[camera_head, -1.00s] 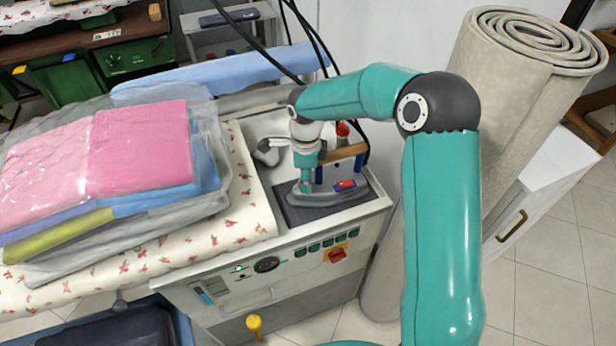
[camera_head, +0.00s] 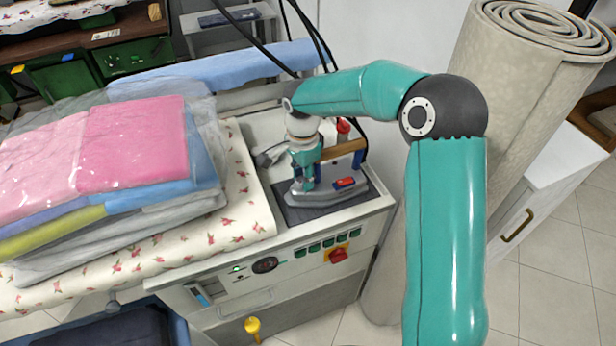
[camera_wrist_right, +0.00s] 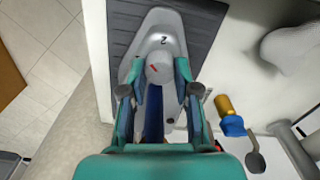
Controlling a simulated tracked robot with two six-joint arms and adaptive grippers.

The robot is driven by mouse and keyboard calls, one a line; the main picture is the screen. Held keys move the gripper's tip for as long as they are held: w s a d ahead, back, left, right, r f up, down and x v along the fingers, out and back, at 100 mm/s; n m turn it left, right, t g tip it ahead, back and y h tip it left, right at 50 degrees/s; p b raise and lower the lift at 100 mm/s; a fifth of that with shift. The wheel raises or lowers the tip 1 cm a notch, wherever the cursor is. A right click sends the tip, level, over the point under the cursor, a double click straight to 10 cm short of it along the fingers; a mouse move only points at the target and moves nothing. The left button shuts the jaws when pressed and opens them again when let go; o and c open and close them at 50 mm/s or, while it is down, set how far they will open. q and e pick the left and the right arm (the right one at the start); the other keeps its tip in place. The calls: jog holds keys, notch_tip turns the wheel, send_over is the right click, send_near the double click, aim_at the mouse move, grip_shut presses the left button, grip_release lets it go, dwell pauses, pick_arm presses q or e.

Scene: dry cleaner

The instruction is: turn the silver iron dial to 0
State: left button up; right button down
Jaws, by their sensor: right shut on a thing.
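The silver iron (camera_head: 318,198) lies on a dark rest pad (camera_head: 290,214) on top of the ironing unit. It has a brown handle and a red-and-blue part on its side. My right gripper (camera_head: 304,185) reaches down onto the iron from above. In the wrist view, its fingers (camera_wrist_right: 160,76) are shut on the dial, one on each side. Other dial numbers are not visible. My left gripper is out of view.
Bagged folded laundry (camera_head: 135,140) lies on the flowered ironing board (camera_head: 215,245) at the left. A rolled carpet (camera_head: 500,110) stands at the right, behind my right arm. Black cables hang behind the iron. The unit's front has a red knob (camera_head: 338,255).

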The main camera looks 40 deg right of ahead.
jog(key=shift+s+a+f+n, duration=0.1)
jog(key=shift+n, duration=0.45)
jog(key=shift+a+f+n, duration=0.1)
jog(key=shift+n, duration=0.45)
jog(key=c, duration=0.8)
grip_release()
jog(key=shift+s+r, duration=0.1)
jog(key=shift+r, duration=0.05)
jog(key=shift+d, duration=0.1)
jog(key=shift+r, duration=0.5)
notch_tip(320, 180, up, 11)
jog(key=shift+f, duration=0.1)
jog(key=shift+c, duration=0.2)
